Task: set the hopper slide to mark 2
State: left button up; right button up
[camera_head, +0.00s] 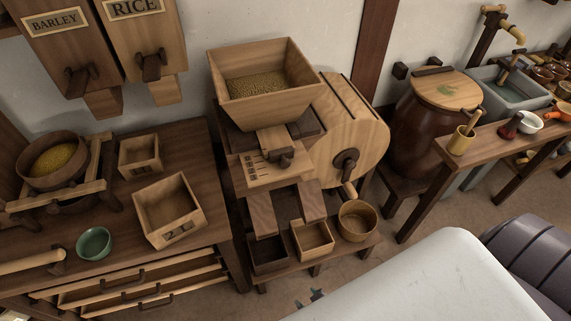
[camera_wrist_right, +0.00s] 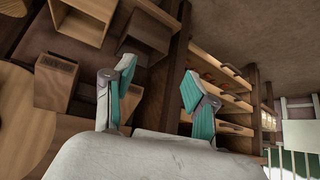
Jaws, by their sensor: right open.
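The hopper (camera_head: 262,108) is a wooden funnel box with grain in it, on the machine in the middle of the head view. Below its front is the hopper slide (camera_head: 280,156), with a dark knob, over a pale board (camera_head: 262,177) with dark scale marks. The marks are too small to read, so I cannot tell the slide's setting. My right gripper (camera_wrist_right: 160,87) is open and empty in the wrist view, with teal pads. In the head view only a little of it (camera_head: 310,298) shows, low and in front of the machine, well away from the slide. My left gripper is not in view.
A round wooden drum with a crank (camera_head: 347,160) stands right of the hopper. Small boxes (camera_head: 313,240) and a round tub (camera_head: 357,222) sit below the chutes. The left bench (camera_head: 195,150) holds boxes, a green bowl (camera_head: 93,243) and open drawers.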

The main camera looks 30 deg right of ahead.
jog(key=w+d+r+m+t+h, duration=0.1)
jog(key=w+r+t, duration=0.5)
jog(key=w+r, duration=0.65)
jog(key=m+t+h, duration=0.3)
jog(key=t, duration=0.1)
send_near(286, 165)
jog(key=w, duration=0.3)
jog(key=w+d, duration=0.1)
jog(key=w, duration=0.6)
jog(key=shift+w+d+f, duration=0.2)
jog(key=shift+w+d, duration=0.1)
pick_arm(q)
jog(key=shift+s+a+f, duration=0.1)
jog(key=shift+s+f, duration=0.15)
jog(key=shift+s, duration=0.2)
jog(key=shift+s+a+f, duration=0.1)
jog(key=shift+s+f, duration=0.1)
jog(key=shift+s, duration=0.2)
pick_arm(e)
grip_shut()
